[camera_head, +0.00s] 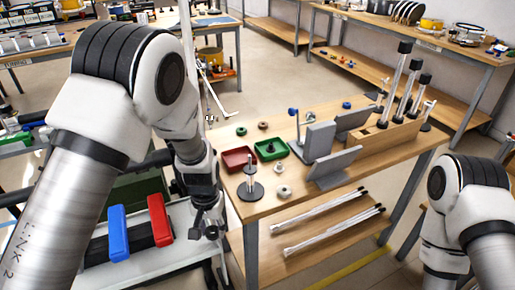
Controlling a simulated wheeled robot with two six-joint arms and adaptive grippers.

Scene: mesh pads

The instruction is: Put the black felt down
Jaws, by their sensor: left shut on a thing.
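My left gripper (209,222) points down over the right end of a white tray-like surface (178,262), beside the front left corner of the wooden table. It is shut on a small dark thing, which I take to be the black felt; dark fingers hide most of it. I cannot tell whether it touches the surface below. My right arm shows at the right edge, but its gripper is out of view.
A blue block (118,233) and a red block (160,220) lie on the white surface, left of my gripper, with a black piece (140,235) between them. The wooden table (232,185) bears a red tray (238,158), a green tray (270,150) and a small black-based stand (251,190).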

